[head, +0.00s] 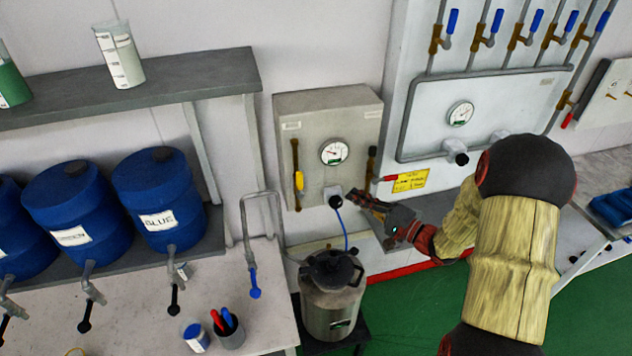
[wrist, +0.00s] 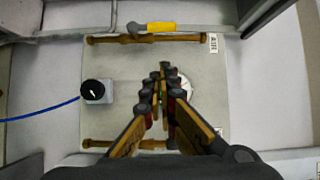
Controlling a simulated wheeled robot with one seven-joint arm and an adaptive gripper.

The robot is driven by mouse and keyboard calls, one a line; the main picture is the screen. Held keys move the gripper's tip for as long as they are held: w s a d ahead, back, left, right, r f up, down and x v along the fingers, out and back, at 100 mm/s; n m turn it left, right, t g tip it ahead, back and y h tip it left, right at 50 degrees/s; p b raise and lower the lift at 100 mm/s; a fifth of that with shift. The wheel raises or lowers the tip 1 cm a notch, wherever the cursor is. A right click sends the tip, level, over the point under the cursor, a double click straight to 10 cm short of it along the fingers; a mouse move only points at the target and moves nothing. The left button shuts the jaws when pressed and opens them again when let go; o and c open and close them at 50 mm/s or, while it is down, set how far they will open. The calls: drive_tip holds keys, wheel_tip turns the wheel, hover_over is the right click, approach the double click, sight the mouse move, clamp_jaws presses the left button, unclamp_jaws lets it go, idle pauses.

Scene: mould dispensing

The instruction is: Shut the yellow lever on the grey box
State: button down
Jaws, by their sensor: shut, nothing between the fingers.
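The grey box (head: 290,111) hangs on the wall in the head view, and its front fills the middle of the wrist view (wrist: 215,90). The yellow lever (head: 299,181) sits on the brass pipe at the box's left side, lying along the pipe. In the wrist view the yellow lever (wrist: 161,27) is at the top, beside the pipe (wrist: 110,40) and roughly parallel to it. My gripper (head: 353,195) is shut and empty at the lower right of the box, apart from the lever. Its closed fingertips (wrist: 164,72) cover part of the gauge in the wrist view.
A round gauge (head: 334,152) is on the box front. Below it a black knob (head: 335,201) carries a blue hose (head: 345,228) to a metal canister (head: 332,300). A second brass pipe (wrist: 97,143) runs along the box's right side, partly behind my fingers. Blue barrels (head: 160,195) stand left.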

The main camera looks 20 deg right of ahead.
sight(300, 184)
drive_tip(key=shift+w+f, duration=0.1)
idle(0.3)
drive_tip(key=s+a+p+x, duration=0.1)
drive_tip(key=a+x, duration=0.1)
drive_tip(key=x, duration=1)
drive_tip(key=shift+a, duration=0.35)
drive_tip(key=shift+p, duration=0.3)
drive_tip(key=shift+a, duration=0.2)
